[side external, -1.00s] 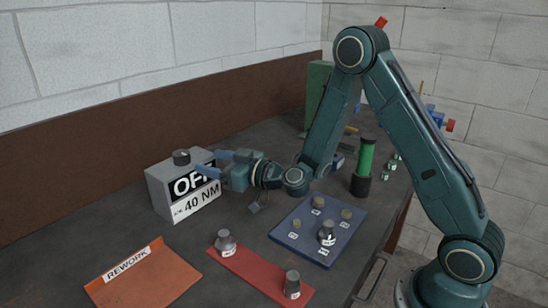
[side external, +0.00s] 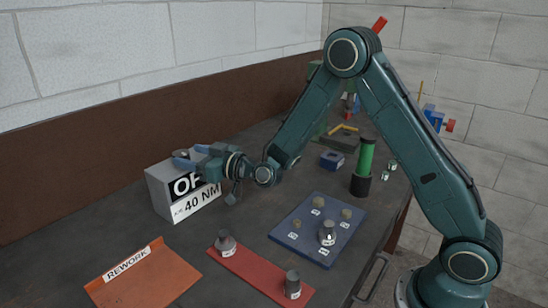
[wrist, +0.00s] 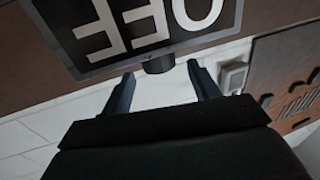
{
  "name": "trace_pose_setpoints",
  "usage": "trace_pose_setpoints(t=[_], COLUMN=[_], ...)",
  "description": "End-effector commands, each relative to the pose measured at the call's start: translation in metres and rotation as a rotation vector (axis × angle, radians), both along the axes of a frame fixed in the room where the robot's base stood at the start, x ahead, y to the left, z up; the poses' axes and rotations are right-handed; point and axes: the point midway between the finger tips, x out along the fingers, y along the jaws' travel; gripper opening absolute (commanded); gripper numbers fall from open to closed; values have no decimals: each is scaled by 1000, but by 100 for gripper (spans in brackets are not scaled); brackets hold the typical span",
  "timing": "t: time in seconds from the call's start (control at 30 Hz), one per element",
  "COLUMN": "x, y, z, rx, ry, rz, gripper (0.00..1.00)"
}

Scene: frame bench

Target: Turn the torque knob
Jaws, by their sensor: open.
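The grey torque box (side external: 160,192) stands at the left of the bench, with a black OFF display and a white 40 NM label on its front. The dark torque knob (side external: 180,154) is on its top, partly hidden by my gripper in the side view. My gripper (side external: 192,156) is open, with its blue fingers over the top of the box at the knob. In the wrist view the knob (wrist: 159,65) shows between the two spread fingertips, with a gap on either side. The OFF display (wrist: 140,28) appears upside down there.
An orange REWORK tray (side external: 150,282) lies in front of the box. A red strip (side external: 262,270) and a blue mat (side external: 296,222) hold small parts. A green cylinder (side external: 366,158) stands farther right. A brown board (side external: 75,170) runs along the wall behind.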

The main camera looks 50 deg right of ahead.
Motion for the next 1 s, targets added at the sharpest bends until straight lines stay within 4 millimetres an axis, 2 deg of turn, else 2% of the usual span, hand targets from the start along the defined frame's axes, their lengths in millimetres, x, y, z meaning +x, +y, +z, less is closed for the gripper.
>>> trace_pose_setpoints(t=[0.3,0.5,1.0], x=[35,51,58], y=[8,12,13], z=[0,0,0], rx=[0,-1,0], ry=[-2,-1,0], rz=[0,0,0], gripper=[61,61,61])
